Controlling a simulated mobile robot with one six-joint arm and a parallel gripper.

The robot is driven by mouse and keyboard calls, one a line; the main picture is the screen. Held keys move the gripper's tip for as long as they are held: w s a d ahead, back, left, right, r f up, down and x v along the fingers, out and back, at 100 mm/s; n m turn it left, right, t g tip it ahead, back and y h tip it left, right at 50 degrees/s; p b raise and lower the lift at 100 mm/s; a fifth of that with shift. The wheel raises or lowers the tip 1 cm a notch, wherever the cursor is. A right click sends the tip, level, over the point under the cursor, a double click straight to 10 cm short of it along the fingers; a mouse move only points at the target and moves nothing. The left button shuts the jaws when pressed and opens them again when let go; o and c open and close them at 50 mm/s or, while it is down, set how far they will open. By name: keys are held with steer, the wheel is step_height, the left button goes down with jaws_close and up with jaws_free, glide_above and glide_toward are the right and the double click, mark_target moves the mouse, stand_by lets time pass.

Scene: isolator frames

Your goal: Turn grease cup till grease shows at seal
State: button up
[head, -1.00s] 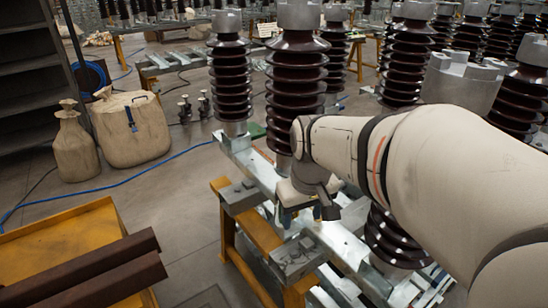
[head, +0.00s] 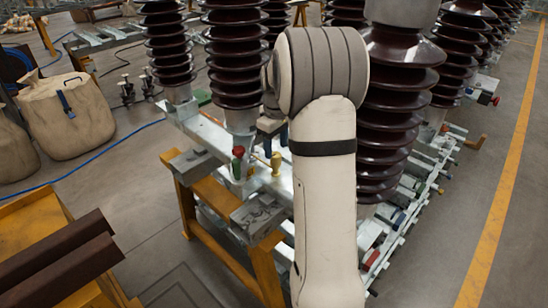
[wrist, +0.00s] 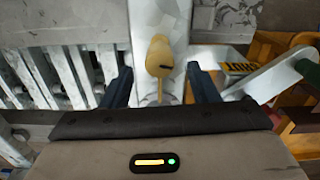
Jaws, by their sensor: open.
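The grease cup, as I take it, is a small yellow-brass knob-like piece (head: 276,163) standing on the pale metal frame beneath the brown insulators. In the wrist view the cup (wrist: 160,52) is a rounded body with a narrow stem and a dark slot-like mark. My gripper (wrist: 159,70) is open, its two dark blue fingers to the left and right of the cup with visible gaps. It appears not to touch the cup. In the head view my gripper (head: 272,128) is partly hidden behind my arm. I cannot make out a seal or any grease.
A red-and-green knobbed part (head: 238,158) stands left of the cup. Tall ribbed insulators (head: 238,60) rise close behind. A yellow stand (head: 222,255) supports the frame. In the wrist view a pale lever with a green end (wrist: 278,82) lies right of the fingers.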

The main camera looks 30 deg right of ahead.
mark_target(275, 155)
step_height(275, 155, down, 4)
steer(key=shift+f, duration=0.1)
steer(key=shift+c, duration=0.4)
steer(key=c, duration=0.9)
steer(key=shift+a, duration=0.1)
